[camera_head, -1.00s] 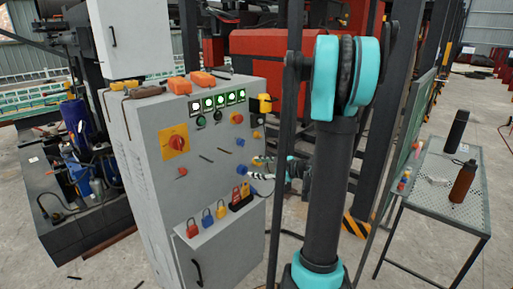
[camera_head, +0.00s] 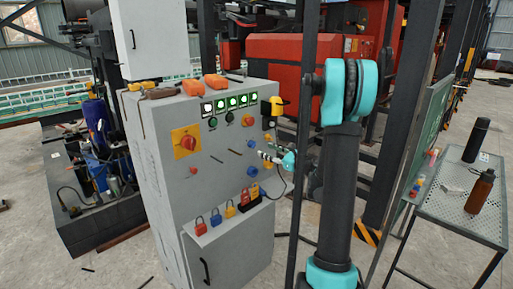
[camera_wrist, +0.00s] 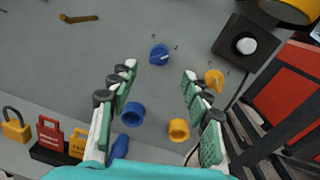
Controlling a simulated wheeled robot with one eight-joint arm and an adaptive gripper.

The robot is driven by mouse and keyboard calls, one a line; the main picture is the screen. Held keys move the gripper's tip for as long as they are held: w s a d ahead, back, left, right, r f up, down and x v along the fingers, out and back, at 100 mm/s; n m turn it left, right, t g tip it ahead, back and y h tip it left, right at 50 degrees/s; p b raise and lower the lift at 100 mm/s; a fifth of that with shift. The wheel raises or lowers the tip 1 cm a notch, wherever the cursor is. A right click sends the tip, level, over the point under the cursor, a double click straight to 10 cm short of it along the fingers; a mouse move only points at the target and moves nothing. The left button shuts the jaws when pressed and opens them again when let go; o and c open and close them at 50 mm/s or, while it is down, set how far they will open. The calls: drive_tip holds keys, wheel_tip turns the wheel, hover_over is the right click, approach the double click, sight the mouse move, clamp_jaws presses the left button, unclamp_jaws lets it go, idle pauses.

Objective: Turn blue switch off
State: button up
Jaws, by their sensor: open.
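The blue switch (camera_wrist: 159,54) is a small round knob with a raised grip bar on the grey panel, ahead of my fingertips in the wrist view. In the head view it is the blue knob (camera_head: 252,143) on the cabinet's right part. My gripper (camera_wrist: 160,72) is open, with its two green and white padded fingers spread to either side below the switch. No contact with the knob shows. In the head view my gripper (camera_head: 263,156) is close to the panel, just below and right of the knob. My own arm hides part of the area right of it.
A blue socket (camera_wrist: 133,115) and an orange socket (camera_wrist: 179,130) lie between my fingers. An orange knob (camera_wrist: 214,78) and a black box (camera_wrist: 245,45) with a white button are at right. A metal table (camera_head: 455,205) stands far right.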

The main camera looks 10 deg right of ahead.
sight(255, 145)
drive_tip(key=x, duration=0.7)
drive_tip(key=shift+c, duration=0.4)
clamp_jaws()
